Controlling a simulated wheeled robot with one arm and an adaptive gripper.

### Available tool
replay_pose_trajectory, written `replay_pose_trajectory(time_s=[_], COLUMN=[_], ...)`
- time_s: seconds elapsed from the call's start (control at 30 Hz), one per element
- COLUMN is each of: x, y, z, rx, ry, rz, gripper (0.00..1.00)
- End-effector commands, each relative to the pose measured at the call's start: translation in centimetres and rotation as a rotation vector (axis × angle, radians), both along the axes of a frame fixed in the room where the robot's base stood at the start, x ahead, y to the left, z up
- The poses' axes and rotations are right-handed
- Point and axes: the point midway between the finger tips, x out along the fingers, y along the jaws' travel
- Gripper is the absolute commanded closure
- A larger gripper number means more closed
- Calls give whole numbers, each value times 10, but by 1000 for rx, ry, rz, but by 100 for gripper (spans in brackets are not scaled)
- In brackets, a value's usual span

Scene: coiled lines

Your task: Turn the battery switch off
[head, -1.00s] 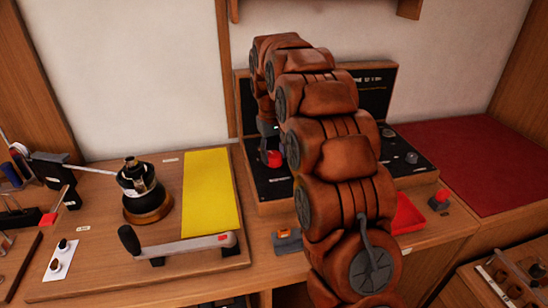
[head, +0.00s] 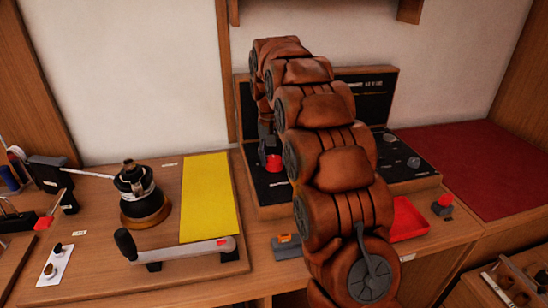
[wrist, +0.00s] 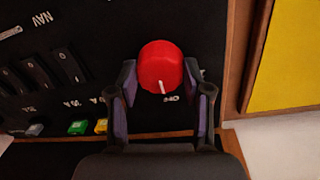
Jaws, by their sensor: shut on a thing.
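The battery switch is a round red knob (wrist: 160,64) on a black panel (wrist: 110,30). In the wrist view it sits between the two fingers of my gripper (wrist: 161,84), which are shut on its sides. A white mark on the knob points down and slightly right in that view, towards a small label that seems to read OFF, partly covered by the knob. In the head view the red knob (head: 272,162) shows at the panel's left part. My gripper (head: 267,148) is over it, partly hidden behind my arm.
Black rocker switches and coloured fuses (wrist: 80,127) lie left of the knob in the wrist view. In the head view, a yellow sheet (head: 209,196), a winch (head: 142,192) and a long handle (head: 180,247) are to the left. A red tray (head: 408,220) is to the right.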

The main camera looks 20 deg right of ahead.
Motion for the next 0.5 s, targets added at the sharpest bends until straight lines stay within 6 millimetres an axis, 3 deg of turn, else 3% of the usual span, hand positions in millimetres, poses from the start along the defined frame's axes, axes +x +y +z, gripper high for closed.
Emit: replay_pose_trajectory(time_s=[0.23, 0.27, 0.5], x=[0, 0, 0], y=[0, 0, 0], z=[0, 0, 0], rx=[0, 0, 0], ry=[-1, 0, 0], rz=[1, 1, 1], gripper=[86, 48, 25])
